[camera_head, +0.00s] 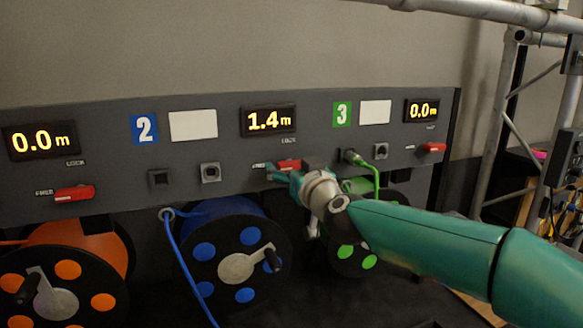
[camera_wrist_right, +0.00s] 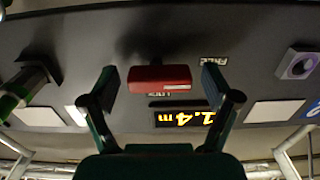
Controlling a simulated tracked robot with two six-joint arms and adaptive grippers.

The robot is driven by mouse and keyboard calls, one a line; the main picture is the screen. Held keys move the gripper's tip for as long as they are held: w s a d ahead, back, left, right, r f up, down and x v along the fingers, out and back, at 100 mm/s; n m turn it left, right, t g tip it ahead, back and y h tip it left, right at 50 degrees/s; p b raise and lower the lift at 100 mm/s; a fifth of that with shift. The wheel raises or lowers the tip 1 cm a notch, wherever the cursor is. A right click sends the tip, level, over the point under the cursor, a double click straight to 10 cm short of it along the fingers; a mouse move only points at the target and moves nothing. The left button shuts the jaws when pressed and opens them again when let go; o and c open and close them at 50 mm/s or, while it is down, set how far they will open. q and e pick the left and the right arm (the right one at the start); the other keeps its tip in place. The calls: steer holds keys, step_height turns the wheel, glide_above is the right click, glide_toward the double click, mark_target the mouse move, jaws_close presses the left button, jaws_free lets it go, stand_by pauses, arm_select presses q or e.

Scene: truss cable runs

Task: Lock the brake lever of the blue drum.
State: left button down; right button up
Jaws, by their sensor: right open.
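The blue drum (camera_head: 235,255) sits under the panel section marked with a blue 2 and a 1.4 m display (camera_head: 268,120). Its red brake lever (camera_wrist_right: 160,78) lies level across the panel, its white-marked end toward the FREE label (camera_wrist_right: 213,62). In the head view the lever (camera_head: 288,164) is partly hidden by my right gripper (camera_head: 298,172). In the right wrist view my right gripper (camera_wrist_right: 159,77) is open, one finger on each side of the lever, with a visible gap at each side. My left gripper is not in view.
An orange drum (camera_head: 82,240) stands at left and a green drum (camera_head: 350,262) at right, partly behind my right arm. Green cable (camera_head: 376,181) runs from a green plug beside the lever. Blue cable (camera_head: 172,255) hangs in front of the blue drum.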

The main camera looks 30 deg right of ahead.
steer(key=shift+w+d, duration=0.1)
steer(key=shift+w, duration=0.15)
steer(key=c, duration=1.2)
steer(key=shift+o, duration=0.2)
